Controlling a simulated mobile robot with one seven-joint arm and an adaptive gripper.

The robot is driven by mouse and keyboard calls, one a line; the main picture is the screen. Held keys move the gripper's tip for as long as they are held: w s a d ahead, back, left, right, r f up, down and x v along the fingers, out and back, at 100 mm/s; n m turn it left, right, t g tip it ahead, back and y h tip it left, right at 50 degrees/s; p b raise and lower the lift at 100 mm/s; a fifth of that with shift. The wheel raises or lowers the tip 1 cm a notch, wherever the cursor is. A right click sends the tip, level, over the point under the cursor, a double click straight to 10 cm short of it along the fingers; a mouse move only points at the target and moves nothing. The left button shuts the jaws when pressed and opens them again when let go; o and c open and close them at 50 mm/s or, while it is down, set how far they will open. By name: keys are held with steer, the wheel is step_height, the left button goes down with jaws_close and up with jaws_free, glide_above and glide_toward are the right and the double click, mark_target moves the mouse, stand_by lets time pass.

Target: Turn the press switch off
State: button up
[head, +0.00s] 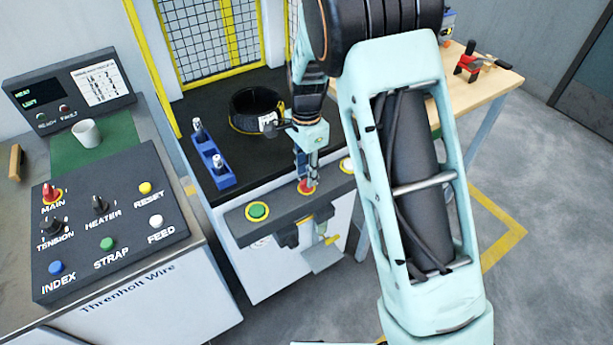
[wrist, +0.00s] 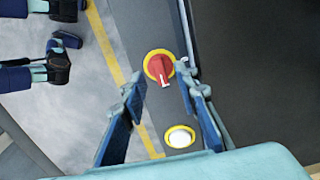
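The press switch is a red rotary knob on a yellow ring (head: 307,188), set in the grey bar at the front of the black-topped press. It also shows in the wrist view (wrist: 160,66), with a pale mark on its handle. My gripper (head: 311,164) points down right over the switch in the head view. In the wrist view my gripper (wrist: 159,80) has its two blue fingers apart, with the knob seen between and just past the tips, nearer the right one. Nothing is held. I cannot tell whether a finger touches the knob.
The bar also carries a green button (head: 257,211) and a white button (head: 346,165). A black coil (head: 254,108) and a blue holder (head: 212,162) sit on the press top. A control panel (head: 105,220) and a white cup (head: 87,133) are at left; a wooden bench (head: 483,75) is behind right.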

steer(key=shift+f, duration=1.15)
jaws_close()
